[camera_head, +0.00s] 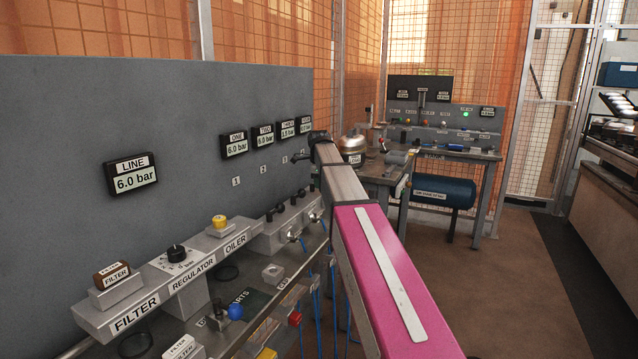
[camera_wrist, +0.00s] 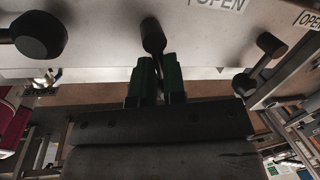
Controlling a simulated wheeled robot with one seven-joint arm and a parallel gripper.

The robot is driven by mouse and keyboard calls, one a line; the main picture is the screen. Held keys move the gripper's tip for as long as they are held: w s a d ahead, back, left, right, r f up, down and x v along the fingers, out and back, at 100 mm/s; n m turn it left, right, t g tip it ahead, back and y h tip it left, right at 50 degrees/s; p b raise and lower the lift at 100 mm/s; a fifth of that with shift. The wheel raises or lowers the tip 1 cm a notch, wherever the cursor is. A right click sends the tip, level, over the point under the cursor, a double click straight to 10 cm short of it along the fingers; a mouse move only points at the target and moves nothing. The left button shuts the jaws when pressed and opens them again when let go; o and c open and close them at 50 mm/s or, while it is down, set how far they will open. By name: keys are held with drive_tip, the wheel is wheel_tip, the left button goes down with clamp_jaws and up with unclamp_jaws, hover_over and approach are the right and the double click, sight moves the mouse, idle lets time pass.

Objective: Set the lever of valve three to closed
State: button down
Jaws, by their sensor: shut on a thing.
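In the wrist view, my gripper (camera_wrist: 156,68) has its dark green fingers close together on the end of a black valve lever (camera_wrist: 152,32). This lever points towards the gripper. Its valve number does not show, so I cannot confirm from the label that it is valve three. A black lever (camera_wrist: 38,36) is to its left and another, slanted lever (camera_wrist: 260,62) is to its right. An OPEN label (camera_wrist: 218,4) is right of the held lever. In the head view, my arm hides the gripper and the held lever; the valve block (camera_head: 275,235) shows partly.
The grey back panel (camera_head: 70,130) carries the LINE display (camera_head: 132,179), at 6.0 bar, and several smaller displays. The filter, regulator and oiler unit (camera_head: 180,270) stands in front. Blue hoses (camera_head: 318,285) hang below the valves. A second bench (camera_head: 440,152) is behind; the floor at right is clear.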

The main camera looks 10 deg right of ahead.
drive_tip(key=m, duration=0.2)
drive_tip(key=s+m+h, duration=0.1)
drive_tip(key=shift+d, duration=0.25)
drive_tip(key=shift+s+a+m, duration=0.1)
drive_tip(key=shift+s+m, duration=0.05)
drive_tip(key=shift+m, duration=0.45)
drive_tip(key=shift+s+f+g, duration=0.1)
drive_tip(key=shift+g, duration=0.2)
drive_tip(key=c, duration=1.2)
unclamp_jaws()
drive_tip(key=shift+a+r, duration=0.15)
drive_tip(key=shift+r, duration=0.35)
drive_tip(key=r, duration=0.3)
drive_tip(key=s+r, duration=0.1)
drive_tip(key=r, duration=0.2)
drive_tip(key=a+r, duration=0.1)
drive_tip(key=r, duration=0.2)
drive_tip(key=shift+s+r, duration=0.35)
